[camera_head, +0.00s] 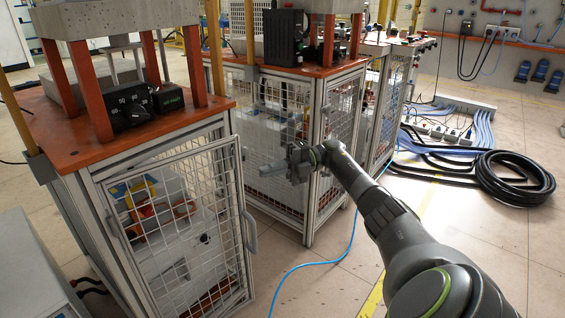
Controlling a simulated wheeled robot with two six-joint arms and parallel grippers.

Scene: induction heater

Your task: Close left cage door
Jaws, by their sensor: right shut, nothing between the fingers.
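The left cage door (168,202) is a white wire-mesh panel in a grey metal frame, on the front of the left cabinet (63,131). It stands slightly ajar, its top edge out from the cabinet frame. A grey handle (251,231) sits on its right edge. My right arm comes in from the lower right. My right gripper (264,171) is shut and empty, pointing left, to the right of the door's upper right corner. It appears apart from the door. My left gripper is out of view.
A second mesh cabinet (313,160) stands behind my right gripper, with another beyond it. A blue cable (312,264) lies on the floor near the door. A coiled black hose (516,178) lies at the right. A grey box (35,262) stands at the lower left.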

